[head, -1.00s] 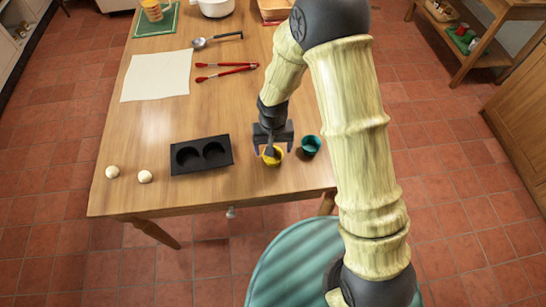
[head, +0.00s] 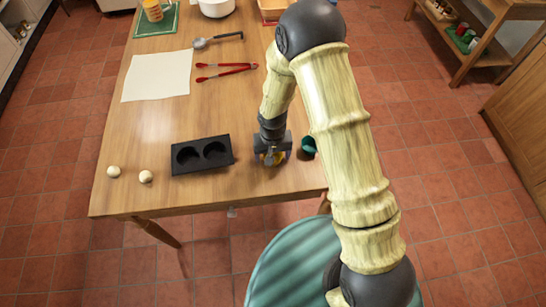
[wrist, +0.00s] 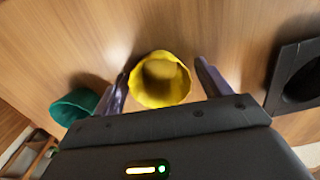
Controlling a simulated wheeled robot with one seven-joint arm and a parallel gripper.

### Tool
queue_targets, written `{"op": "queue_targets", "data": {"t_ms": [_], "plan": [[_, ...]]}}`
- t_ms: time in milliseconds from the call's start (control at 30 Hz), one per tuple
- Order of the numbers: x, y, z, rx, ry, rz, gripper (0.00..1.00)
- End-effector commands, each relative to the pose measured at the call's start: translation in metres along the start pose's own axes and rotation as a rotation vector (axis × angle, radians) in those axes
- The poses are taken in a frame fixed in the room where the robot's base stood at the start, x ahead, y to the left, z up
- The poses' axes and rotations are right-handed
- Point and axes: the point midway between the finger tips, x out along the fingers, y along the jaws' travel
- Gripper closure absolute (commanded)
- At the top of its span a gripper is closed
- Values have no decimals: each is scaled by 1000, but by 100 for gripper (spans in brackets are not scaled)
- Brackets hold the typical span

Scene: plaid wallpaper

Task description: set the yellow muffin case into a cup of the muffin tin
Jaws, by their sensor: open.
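The yellow muffin case (head: 277,159) stands on the table near its front edge, mostly hidden by my gripper (head: 272,160) in the head view. In the wrist view, the yellow case (wrist: 160,80) sits between the two spread fingers of my open gripper (wrist: 162,82), with small gaps on both sides. The dark muffin tin (head: 202,155) with two cups lies to the left of my gripper, both cups empty. Part of the tin (wrist: 279,76) shows at the right of the wrist view.
A teal case (head: 309,145) is close to the right of my gripper and looks tilted; it also shows in the wrist view (wrist: 73,106). Two pale balls (head: 145,176) lie left of the tin. Red tongs (head: 228,70), a ladle (head: 218,39) and a white cloth (head: 157,76) lie farther back.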

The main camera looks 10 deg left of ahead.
Motion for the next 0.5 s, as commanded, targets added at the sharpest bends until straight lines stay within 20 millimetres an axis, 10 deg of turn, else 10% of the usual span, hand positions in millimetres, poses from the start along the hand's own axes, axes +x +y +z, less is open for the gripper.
{"op": "queue_targets", "data": {"t_ms": [167,367,500], "plan": [[0,0,0,0,0,0,25],[0,0,0,0,0,0,65],[0,0,0,0,0,0,68]]}}
